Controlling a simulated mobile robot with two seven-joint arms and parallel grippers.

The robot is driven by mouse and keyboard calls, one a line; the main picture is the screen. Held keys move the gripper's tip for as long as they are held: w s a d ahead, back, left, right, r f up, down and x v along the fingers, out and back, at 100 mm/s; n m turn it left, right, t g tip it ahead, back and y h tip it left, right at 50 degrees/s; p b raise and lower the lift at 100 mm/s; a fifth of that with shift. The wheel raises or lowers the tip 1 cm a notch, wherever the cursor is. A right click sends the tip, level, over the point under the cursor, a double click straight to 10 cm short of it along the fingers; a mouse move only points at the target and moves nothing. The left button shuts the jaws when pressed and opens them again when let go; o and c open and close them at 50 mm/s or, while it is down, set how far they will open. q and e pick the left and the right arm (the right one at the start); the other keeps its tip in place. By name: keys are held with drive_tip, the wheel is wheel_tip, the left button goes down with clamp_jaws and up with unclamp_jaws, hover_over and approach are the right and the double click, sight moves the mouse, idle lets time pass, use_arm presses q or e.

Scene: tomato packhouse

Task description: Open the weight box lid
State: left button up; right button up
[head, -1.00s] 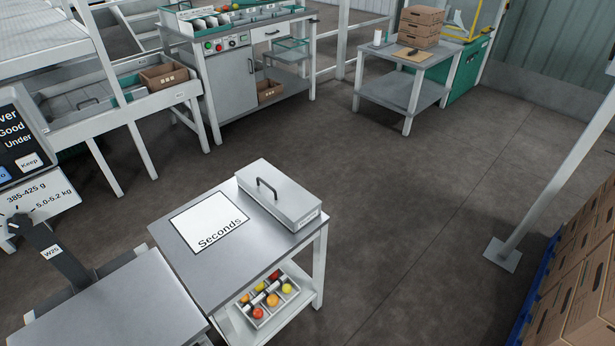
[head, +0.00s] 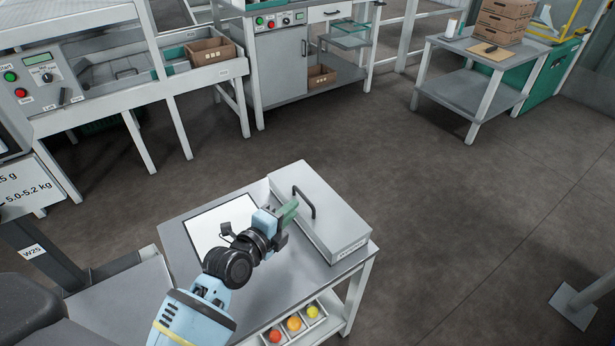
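The weight box (head: 340,232) is a long grey metal box at the right end of the small grey table. Its flat lid (head: 318,205) lies shut and carries a black arched handle (head: 306,203). My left gripper (head: 291,211) has green fingers and is at the left side of the lid, just left of the handle. I cannot tell whether the fingers touch the handle, and their gap is not visible from here. My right gripper is not in view.
The table (head: 180,255) also bears a white sheet (head: 205,232), partly hidden by my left arm. A tray of tomatoes (head: 318,326) is on the lower shelf. A scale post (head: 50,262) stands at the left.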

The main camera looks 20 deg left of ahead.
sight(303, 195)
use_arm(q)
drive_tip(key=x, duration=0.6)
drive_tip(key=shift+w+r+b, duration=0.3)
drive_tip(key=shift+w, duration=0.1)
drive_tip(key=shift+x, duration=0.9)
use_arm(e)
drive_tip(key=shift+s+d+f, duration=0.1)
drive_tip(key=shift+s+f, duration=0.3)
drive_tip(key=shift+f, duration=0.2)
use_arm(q)
drive_tip(key=shift+c, duration=0.5)
clamp_jaws()
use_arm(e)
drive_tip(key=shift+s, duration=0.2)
